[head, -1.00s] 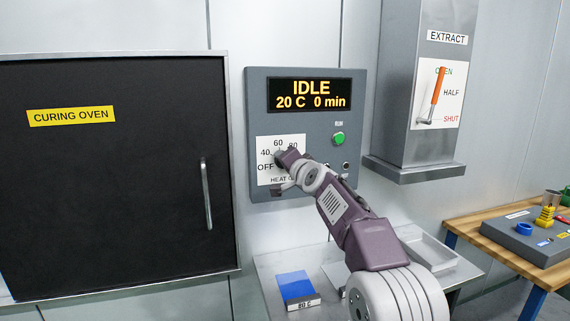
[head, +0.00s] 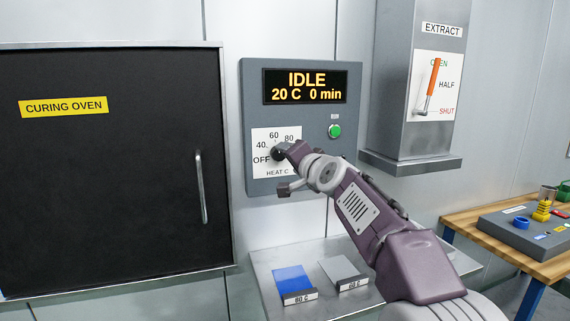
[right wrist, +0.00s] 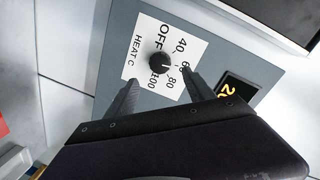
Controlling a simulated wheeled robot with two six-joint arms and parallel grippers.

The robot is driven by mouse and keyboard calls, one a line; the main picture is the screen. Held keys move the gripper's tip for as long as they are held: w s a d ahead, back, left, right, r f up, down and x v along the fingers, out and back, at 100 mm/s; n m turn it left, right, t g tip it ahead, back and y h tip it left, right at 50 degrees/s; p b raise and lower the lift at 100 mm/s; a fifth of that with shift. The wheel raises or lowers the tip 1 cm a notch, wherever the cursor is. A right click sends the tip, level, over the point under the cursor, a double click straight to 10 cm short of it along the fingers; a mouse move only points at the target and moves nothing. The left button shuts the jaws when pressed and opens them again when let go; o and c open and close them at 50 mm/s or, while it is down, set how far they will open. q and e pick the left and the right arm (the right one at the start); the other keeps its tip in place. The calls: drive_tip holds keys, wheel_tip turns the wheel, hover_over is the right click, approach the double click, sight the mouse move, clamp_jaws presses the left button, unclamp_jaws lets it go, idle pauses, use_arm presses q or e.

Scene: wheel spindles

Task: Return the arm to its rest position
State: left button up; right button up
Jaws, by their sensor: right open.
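My right arm reaches in from the lower right in the head view. Its gripper (head: 284,170) is open in front of the heat dial plate on the grey oven control panel (head: 300,187). In the right wrist view the two fingers of my right gripper (right wrist: 160,77) stand apart and empty, with the black heat knob (right wrist: 159,62) just beyond the gap. The knob also shows in the head view (head: 277,154), partly behind a finger. A pale mark on it seems to face between 60 and 80, but it is too small to be sure. My left gripper is not in view.
The panel display (head: 305,86) reads IDLE, 20 C, 0 min. A green button (head: 335,131) sits below it. The curing oven door (head: 110,180) is shut at left. Blue (head: 292,279) and grey (head: 340,268) sample cards lie on the shelf. The extract lever (head: 432,83) is at right.

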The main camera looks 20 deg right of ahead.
drive_tip(key=shift+s+r, duration=0.1)
drive_tip(key=shift+s, duration=0.55)
drive_tip(key=s+a+f+n+g+p, duration=0.2)
drive_tip(key=s+f+g+p, duration=0.25)
drive_tip(key=f, duration=0.45)
drive_tip(key=s+a+f+n+g+p, duration=0.2)
drive_tip(key=s+a+f+g+p, duration=0.15)
drive_tip(key=f+p, duration=0.35)
drive_tip(key=s+d+f+n+g, duration=0.1)
drive_tip(key=s+f+n+g, duration=0.2)
drive_tip(key=s+f, duration=0.6)
drive_tip(key=s+d+f+n+g, duration=0.1)
drive_tip(key=s+f+n+g, duration=0.2)
drive_tip(key=s+f, duration=0.7)
drive_tip(key=s+g, duration=0.1)
drive_tip(key=s, duration=0.3)
drive_tip(key=shift+s+d+h, duration=0.25)
drive_tip(key=shift+d+h, duration=0.05)
drive_tip(key=shift+d, duration=0.1)
